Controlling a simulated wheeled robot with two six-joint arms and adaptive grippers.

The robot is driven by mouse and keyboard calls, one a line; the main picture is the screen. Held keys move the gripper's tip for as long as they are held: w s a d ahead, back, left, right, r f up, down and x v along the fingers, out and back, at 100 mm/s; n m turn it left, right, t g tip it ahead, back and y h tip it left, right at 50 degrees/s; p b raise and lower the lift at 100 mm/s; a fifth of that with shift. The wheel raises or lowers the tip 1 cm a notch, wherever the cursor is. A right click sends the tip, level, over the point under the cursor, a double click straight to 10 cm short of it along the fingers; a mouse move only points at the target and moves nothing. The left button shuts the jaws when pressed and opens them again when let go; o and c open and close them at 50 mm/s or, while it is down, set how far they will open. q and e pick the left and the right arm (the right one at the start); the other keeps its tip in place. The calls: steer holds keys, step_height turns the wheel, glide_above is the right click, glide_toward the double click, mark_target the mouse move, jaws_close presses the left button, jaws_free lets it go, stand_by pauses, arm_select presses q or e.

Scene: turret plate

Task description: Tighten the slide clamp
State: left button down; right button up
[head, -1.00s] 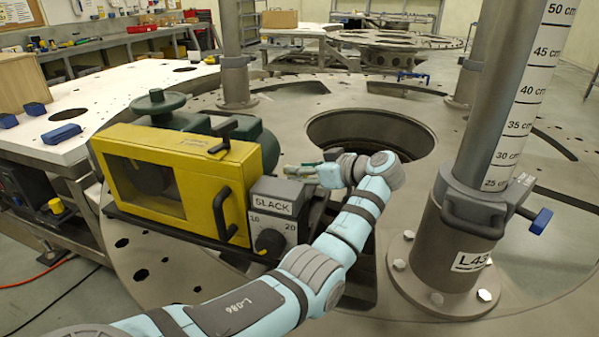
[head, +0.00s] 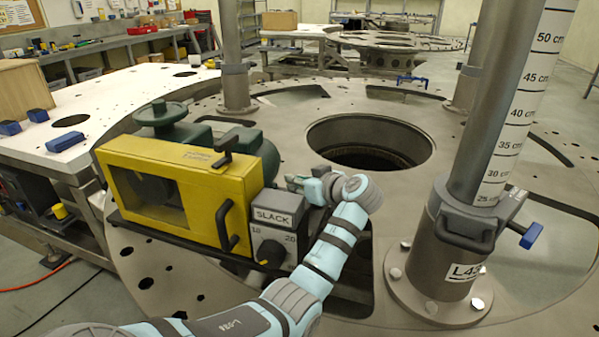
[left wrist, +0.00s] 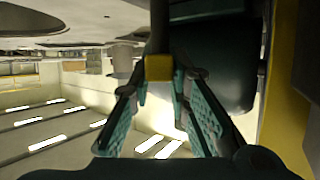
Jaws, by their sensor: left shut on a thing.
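A yellow housing with a window (head: 165,190) stands on the turret plate, with a SLACK dial box (head: 277,225) at its right end. A black T-handle (head: 224,150) stands on its top. My left gripper (head: 297,183) is just behind the dial box, low over the plate. In the left wrist view, the left gripper (left wrist: 163,72) is shut on a dark bar with a yellow block (left wrist: 158,68), beside a dark green body (left wrist: 222,60). I cannot tell whether this bar belongs to the slide clamp. My right gripper is out of view.
A grey post with a cm scale (head: 515,110) rises at the right, its collar (head: 468,215) carrying a blue-ended handle (head: 530,236). A large round hole (head: 370,140) opens in the plate behind my left arm. A white table (head: 85,105) stands at the left.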

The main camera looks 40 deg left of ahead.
arm_select(q)
steer(key=shift+m+t, duration=0.4)
steer(key=shift+t, duration=0.1)
steer(key=c, duration=1.5)
jaws_free()
steer(key=v, duration=1.2)
steer(key=shift+a, duration=0.15)
